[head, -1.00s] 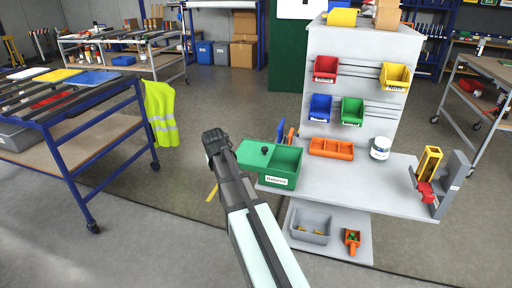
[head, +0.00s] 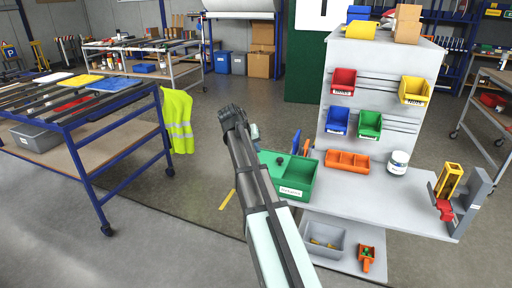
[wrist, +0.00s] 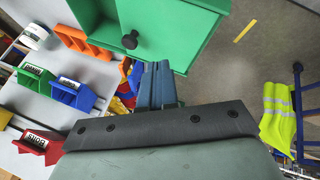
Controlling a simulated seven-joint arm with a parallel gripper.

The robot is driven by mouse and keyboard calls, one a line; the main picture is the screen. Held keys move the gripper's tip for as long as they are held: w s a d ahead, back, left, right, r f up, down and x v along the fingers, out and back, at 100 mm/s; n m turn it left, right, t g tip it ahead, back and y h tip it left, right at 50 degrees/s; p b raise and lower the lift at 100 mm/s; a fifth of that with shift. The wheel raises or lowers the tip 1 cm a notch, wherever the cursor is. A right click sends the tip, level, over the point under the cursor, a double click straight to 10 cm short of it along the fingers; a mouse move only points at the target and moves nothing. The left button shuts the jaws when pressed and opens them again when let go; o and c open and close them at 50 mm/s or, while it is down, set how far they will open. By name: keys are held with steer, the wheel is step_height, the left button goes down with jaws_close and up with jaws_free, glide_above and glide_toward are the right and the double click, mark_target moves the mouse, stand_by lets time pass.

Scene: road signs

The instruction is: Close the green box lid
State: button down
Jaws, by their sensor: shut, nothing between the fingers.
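The green box (head: 300,190), with a white label on its front, stands at the left end of the grey workbench. Its green lid (head: 269,158) with a black knob (head: 279,160) covers only the left part, leaving the right part open. The arm hides the lid's left end in the head view. The wrist view shows the lid (wrist: 175,30), the knob (wrist: 130,40) and the open part of the box (wrist: 90,18). My gripper (head: 232,112) is shut and empty, left of and beyond the box. Its fingertips (wrist: 158,68) appear close to the lid's edge; contact cannot be told.
An orange bin (head: 347,161) and a white jar (head: 398,162) stand right of the box on the workbench (head: 370,200). Blue tools (head: 296,143) stand just behind the box. A blue-framed rack (head: 90,130) with a yellow vest (head: 177,120) is at left, with open floor between.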

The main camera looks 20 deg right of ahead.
mark_target(271, 167)
steer(key=x, duration=0.6)
steer(key=shift+f, duration=0.1)
steer(key=d, duration=0.2)
steer(key=f, duration=0.1)
steer(key=shift+s+d, duration=0.3)
steer(key=shift+d, duration=0.1)
steer(key=shift+s+d, duration=0.2)
steer(key=shift+d, duration=0.4)
steer(key=s+d, duration=0.9)
steer(key=shift+d, duration=0.15)
steer(key=shift+s+f, duration=0.1)
steer(key=shift+s, duration=0.05)
